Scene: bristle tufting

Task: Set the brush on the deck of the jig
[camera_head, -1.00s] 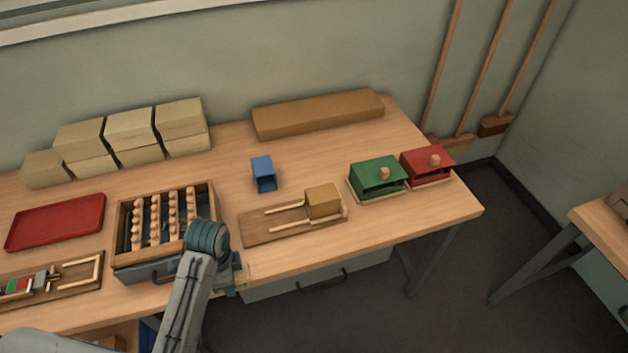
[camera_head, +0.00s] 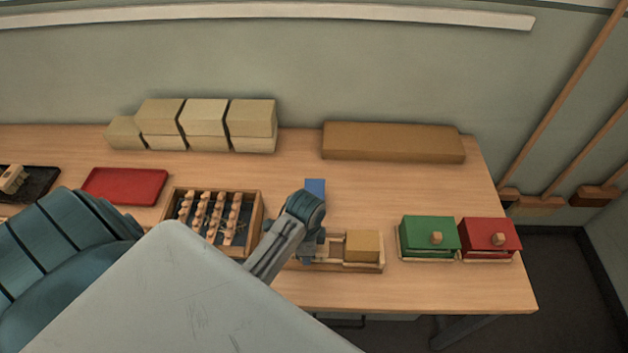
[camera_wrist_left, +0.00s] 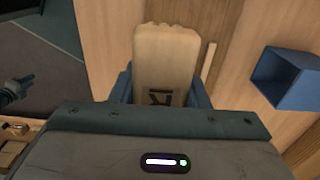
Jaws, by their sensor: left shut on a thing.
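The jig (camera_head: 345,264) is a low wooden base with thin rails and a tan block (camera_head: 362,246) at its right end. My left gripper (camera_head: 312,250) is low over the jig's left part, beside that block. In the left wrist view a pale wooden piece with a dark mark and small bumps at its far end, apparently the brush (camera_wrist_left: 166,58), sits between the blue-grey fingers. The gripper is shut on it. Its underside is hidden, so I cannot tell whether it touches the jig. My right gripper (camera_wrist_left: 18,90) shows small at the left edge of the wrist view.
A blue open box (camera_wrist_left: 288,79) stands behind the jig. A tray of peg rows (camera_head: 256,228) is to its left. Green (camera_head: 425,234) and red (camera_head: 488,236) boxes with knobs stand to its right. Table is bare between the jig and the long brown block (camera_head: 393,142).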

